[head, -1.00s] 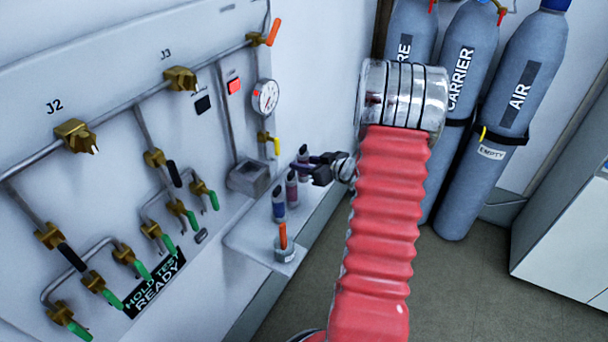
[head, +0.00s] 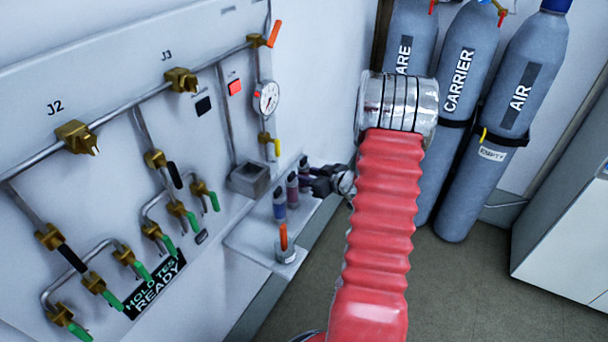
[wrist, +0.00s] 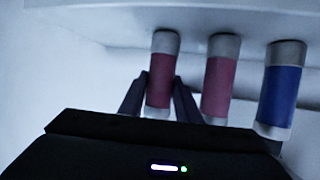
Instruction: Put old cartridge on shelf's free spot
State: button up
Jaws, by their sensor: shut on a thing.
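My gripper (head: 312,178) is shut on a pinkish-purple cartridge (head: 304,170) at the far end of the wall shelf (head: 250,232). In the wrist view its dark fingers (wrist: 160,98) stand either side of this cartridge (wrist: 162,68), which has a grey end and a pale end. The held cartridge is upright, in line with another pinkish cartridge (head: 292,190) and a blue one (head: 280,206) on the shelf. Those two also show in the wrist view, pink (wrist: 220,80) and blue (wrist: 281,90). I cannot tell whether the held cartridge touches the shelf.
An orange stick (head: 283,237) stands in a grey cup (head: 285,254) at the shelf's near end. A grey box (head: 250,180) and a gauge (head: 266,97) are on the wall beside the shelf. Gas cylinders (head: 458,100) stand behind my arm.

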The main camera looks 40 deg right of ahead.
jog(key=o, duration=1.2)
jog(key=shift+f, duration=0.1)
jog(key=shift+s+r, duration=0.3)
jog(key=shift+s, duration=0.1)
jog(key=a+v, duration=0.1)
jog(key=v, duration=1)
jog(key=shift+d, duration=0.45)
jog(key=shift+s, duration=0.2)
